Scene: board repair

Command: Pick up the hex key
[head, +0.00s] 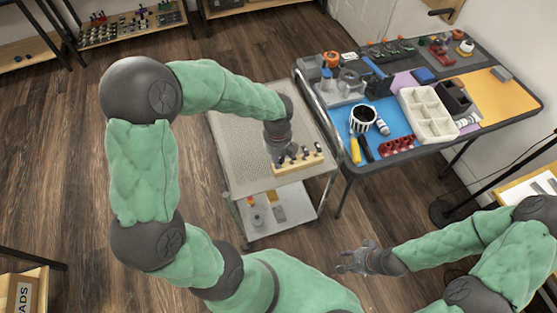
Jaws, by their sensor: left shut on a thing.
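A pale wooden block (301,163) holds several small dark-topped tools in a row. It stands near the front edge of the cart's top. My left gripper (281,157) points down at the left end of this block. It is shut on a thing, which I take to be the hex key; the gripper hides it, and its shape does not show. I cannot tell whether it is still in the block. My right gripper (345,261) looks open and empty, low in front of the table and to the right of the cart.
The cart (238,130) has a perforated grey top, mostly clear, and a lower shelf with small items. To its right, a table (408,155) carries a white divided tray (428,115), a black-and-white cup (362,119), screwdrivers and other tools. Shelves line the back wall.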

